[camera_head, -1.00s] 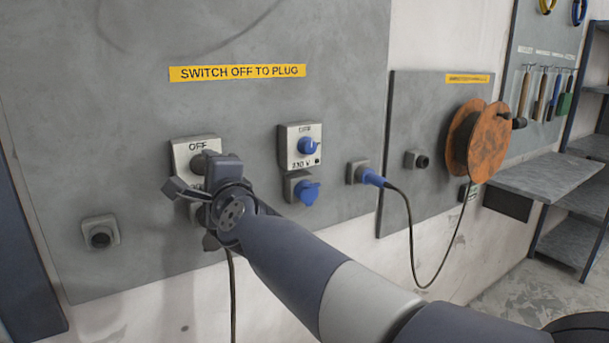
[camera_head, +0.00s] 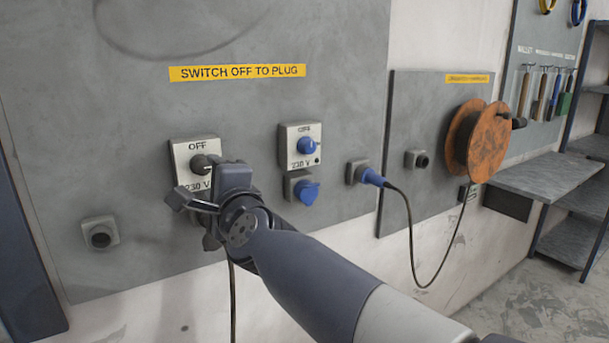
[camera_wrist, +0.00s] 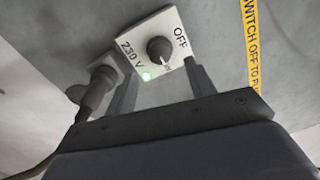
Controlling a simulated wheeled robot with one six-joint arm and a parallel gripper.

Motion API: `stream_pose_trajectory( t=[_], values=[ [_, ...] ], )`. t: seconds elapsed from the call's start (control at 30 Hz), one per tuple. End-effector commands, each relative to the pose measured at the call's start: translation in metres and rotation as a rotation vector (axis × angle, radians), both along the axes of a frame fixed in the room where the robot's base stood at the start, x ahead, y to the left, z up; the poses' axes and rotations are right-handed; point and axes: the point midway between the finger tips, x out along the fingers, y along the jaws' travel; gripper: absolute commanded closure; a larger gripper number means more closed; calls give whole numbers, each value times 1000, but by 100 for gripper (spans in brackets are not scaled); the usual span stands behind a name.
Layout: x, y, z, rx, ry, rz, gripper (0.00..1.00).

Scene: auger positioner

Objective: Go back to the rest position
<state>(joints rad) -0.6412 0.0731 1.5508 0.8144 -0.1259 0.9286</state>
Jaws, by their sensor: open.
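My gripper (camera_head: 195,212) is in front of the left switch box in the head view, with its jaws apart. In the wrist view its two fingers (camera_wrist: 161,80) stand apart with nothing between them, the box and its dark knob lying beyond. The left switch box (camera_head: 182,160) is light grey, marked OFF and 230 V. A dark plug (camera_wrist: 97,92) with a cable sits at the socket below the box; my gripper mostly hides that socket in the head view.
A second switch box (camera_head: 301,146) with a blue knob and a blue-capped socket (camera_head: 303,190) is to the right. A blue plug (camera_head: 370,177) has a hanging cable near the orange reel (camera_head: 475,142). A grey bench (camera_head: 548,176) juts out at the right.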

Motion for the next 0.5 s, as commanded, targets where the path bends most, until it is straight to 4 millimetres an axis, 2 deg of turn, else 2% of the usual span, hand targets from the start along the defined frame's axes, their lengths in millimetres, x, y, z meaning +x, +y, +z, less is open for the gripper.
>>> stream_pose_trajectory(
  t=[0.33, 0.5],
  values=[
    [46, 28, 1, 0, 2, -1, 48],
    [45, 26, 3, -165, -101, 0, 48]
  ],
)
